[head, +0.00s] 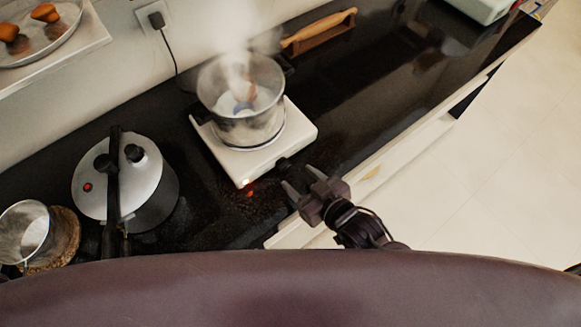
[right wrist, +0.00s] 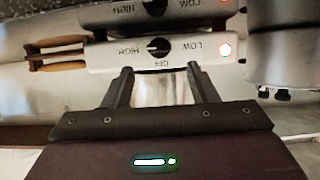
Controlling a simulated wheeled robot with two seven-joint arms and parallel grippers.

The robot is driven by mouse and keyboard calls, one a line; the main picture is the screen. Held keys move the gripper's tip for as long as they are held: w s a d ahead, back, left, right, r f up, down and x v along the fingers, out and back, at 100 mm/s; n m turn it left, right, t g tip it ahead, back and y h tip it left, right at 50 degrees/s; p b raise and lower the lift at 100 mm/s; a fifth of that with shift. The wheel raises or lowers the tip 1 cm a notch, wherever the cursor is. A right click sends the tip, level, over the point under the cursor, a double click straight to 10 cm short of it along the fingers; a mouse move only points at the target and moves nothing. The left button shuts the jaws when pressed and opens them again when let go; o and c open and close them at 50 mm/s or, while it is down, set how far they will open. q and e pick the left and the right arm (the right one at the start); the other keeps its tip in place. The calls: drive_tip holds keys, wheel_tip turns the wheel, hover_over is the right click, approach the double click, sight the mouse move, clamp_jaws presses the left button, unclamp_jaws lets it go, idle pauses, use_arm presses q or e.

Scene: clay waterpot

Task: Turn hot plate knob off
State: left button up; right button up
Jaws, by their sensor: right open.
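The white hot plate (head: 300,128) stands on the dark counter with a steaming glass pot (head: 240,110) on it. Its dark knob (head: 284,163) is on the front face, and a red light glows at the front corner. In the right wrist view, upside down, the knob (right wrist: 157,48) sits among the HIGH, LOW and OFF labels, its pale mark toward HIGH; the light (right wrist: 226,50) is lit. My right gripper (head: 301,180) is open and empty, just in front of the knob. Its fingers (right wrist: 160,72) spread wider than the knob and appear apart from it. My left gripper is not in view.
A pressure cooker (head: 150,185) stands left of the hot plate, and a small metal pot (head: 24,232) lies farther left. A wooden-handled rack (head: 318,35) is behind right. The counter's front edge (head: 385,150) runs close to my right gripper. The counter right of the hot plate is clear.

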sight(284, 165)
drive_tip(key=x, duration=0.5)
drive_tip(key=c, duration=1)
